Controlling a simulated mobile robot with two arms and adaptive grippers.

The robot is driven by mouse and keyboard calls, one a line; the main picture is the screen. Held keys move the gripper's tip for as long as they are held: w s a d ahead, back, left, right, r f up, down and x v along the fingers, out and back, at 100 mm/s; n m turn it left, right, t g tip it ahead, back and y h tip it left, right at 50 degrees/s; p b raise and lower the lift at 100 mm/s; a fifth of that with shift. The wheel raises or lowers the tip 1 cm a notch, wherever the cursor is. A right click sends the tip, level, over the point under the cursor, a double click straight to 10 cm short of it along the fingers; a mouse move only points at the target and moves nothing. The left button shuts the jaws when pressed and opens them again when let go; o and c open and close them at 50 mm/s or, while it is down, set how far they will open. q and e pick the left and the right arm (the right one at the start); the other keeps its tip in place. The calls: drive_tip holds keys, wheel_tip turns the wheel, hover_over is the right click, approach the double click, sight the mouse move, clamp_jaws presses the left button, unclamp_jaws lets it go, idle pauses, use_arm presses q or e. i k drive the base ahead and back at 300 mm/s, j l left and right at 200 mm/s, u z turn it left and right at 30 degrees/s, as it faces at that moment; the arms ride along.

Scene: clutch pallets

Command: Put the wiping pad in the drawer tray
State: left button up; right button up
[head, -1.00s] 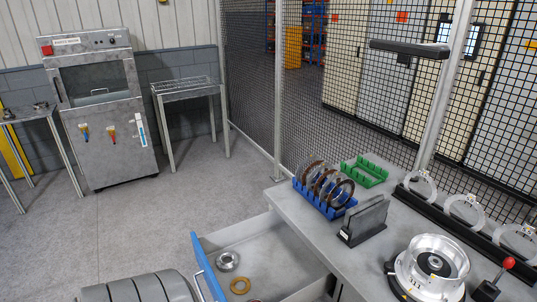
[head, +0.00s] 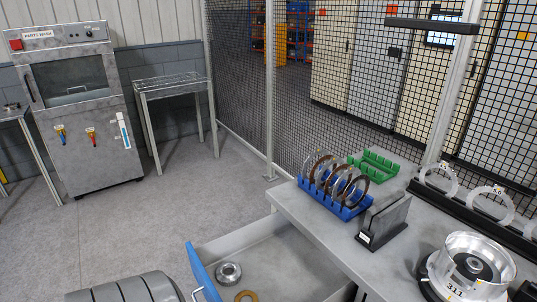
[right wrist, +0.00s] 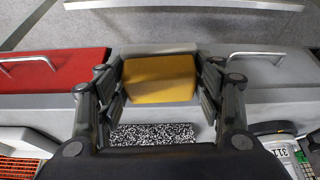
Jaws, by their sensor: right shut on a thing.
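The yellow wiping pad (right wrist: 158,78) is between the fingers of my right gripper (right wrist: 163,88) in the right wrist view. The gripper is shut on it. A black-and-white speckled patch (right wrist: 152,134) shows just below the pad. The drawer tray (head: 268,255) is pulled out under the workbench in the head view, with a blue front (head: 203,270). A silver metal ring (head: 229,273) and a brass ring (head: 246,297) lie in it.
The workbench (head: 297,208) holds a blue rack (head: 335,198) of rings, a green rack (head: 375,163), a dark upright holder (head: 383,222) and a silver round fixture (head: 470,265). A red drawer front (right wrist: 50,68) shows in the right wrist view.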

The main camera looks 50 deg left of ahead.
sight(280, 280)
drive_tip(key=j+z, duration=0.15)
drive_tip(key=j, duration=2.95)
